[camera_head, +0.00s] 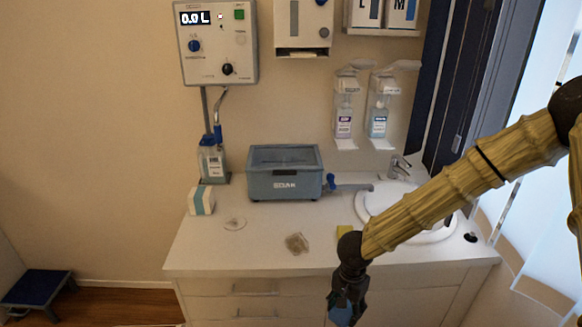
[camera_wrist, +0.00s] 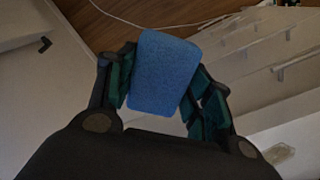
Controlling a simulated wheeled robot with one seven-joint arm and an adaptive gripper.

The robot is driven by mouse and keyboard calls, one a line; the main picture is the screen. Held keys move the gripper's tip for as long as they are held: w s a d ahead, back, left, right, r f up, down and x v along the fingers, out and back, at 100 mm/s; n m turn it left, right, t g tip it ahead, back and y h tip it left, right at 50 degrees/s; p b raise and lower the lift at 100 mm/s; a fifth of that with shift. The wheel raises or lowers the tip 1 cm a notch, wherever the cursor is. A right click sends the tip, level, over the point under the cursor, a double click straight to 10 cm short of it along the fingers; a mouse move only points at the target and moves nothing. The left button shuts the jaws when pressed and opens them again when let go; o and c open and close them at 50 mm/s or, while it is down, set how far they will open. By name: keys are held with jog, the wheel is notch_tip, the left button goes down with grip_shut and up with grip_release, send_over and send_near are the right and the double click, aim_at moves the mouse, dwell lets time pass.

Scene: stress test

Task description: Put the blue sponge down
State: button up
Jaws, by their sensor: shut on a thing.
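The blue sponge (camera_wrist: 163,73) is a rounded rectangular block held between the two fingers of my gripper (camera_wrist: 160,88) in the wrist view. My gripper is shut on it, with a finger against each side. In the head view my gripper (camera_head: 346,296) hangs down in front of the counter's drawers, and part of the blue sponge (camera_head: 341,316) shows at the bottom edge of the picture. The sponge is in the air, in front of the white counter top (camera_head: 240,252).
On the counter stand a blue-grey box (camera_head: 285,185), a sink (camera_head: 440,233), a small white-and-blue box (camera_head: 201,200), a clear round dish (camera_head: 234,223), a brownish item (camera_head: 297,243) and a yellow piece (camera_head: 344,231). The front left counter is clear. A blue step stool (camera_head: 38,288) stands left.

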jog(key=n, duration=0.1)
jog(key=d+n, duration=0.1)
jog(key=n, duration=0.1)
jog(key=f+n, duration=0.1)
jog(key=n, duration=0.1)
jog(key=shift+d+f, duration=0.1)
jog(key=shift+d, duration=0.3)
jog(key=shift+s+d+f+n, duration=0.1)
jog(key=shift+d+f+n, duration=0.15)
jog(key=shift+n, duration=0.65)
jog(key=shift+s+d+f+n, duration=0.15)
jog(key=shift+d+n, duration=0.2)
jog(key=shift+n, duration=0.55)
jog(key=shift+w, duration=0.1)
